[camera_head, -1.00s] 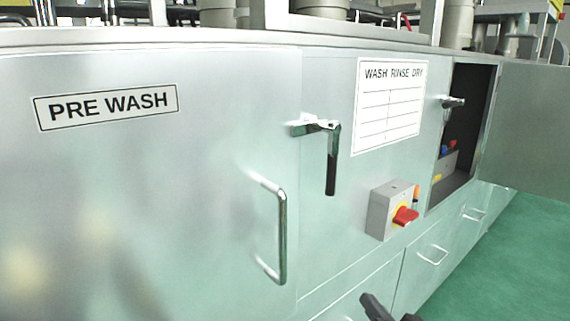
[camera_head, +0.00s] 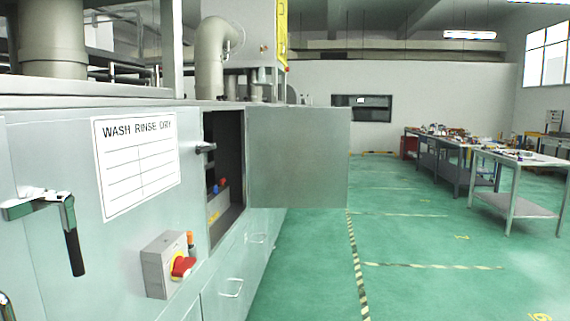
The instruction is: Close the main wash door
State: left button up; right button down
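A plain metal door (camera_head: 298,157) on the wash machine stands wide open, swung out to the right of its dark compartment (camera_head: 228,135). Red and blue parts show inside the compartment. A larger lever handle (camera_head: 66,232) with a black grip hangs down on the panel at the left. The PRE WASH door is out of this view, so I cannot see its state now. Neither of my grippers shows.
A grey switch box (camera_head: 160,263) with a red knob sticks out of the machine front. Drawer handles (camera_head: 231,290) sit below it. The green floor (camera_head: 420,260) on the right is clear, with striped tape lines. Workbenches (camera_head: 515,175) stand farther right.

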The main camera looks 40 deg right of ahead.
aim_at(299, 156)
jog(key=z, duration=2.3)
jog(key=i, duration=6.2)
jog(key=u, duration=4.1)
jog(key=i, duration=1.05)
jog(key=z, duration=0.05)
jog(key=k, duration=0.55)
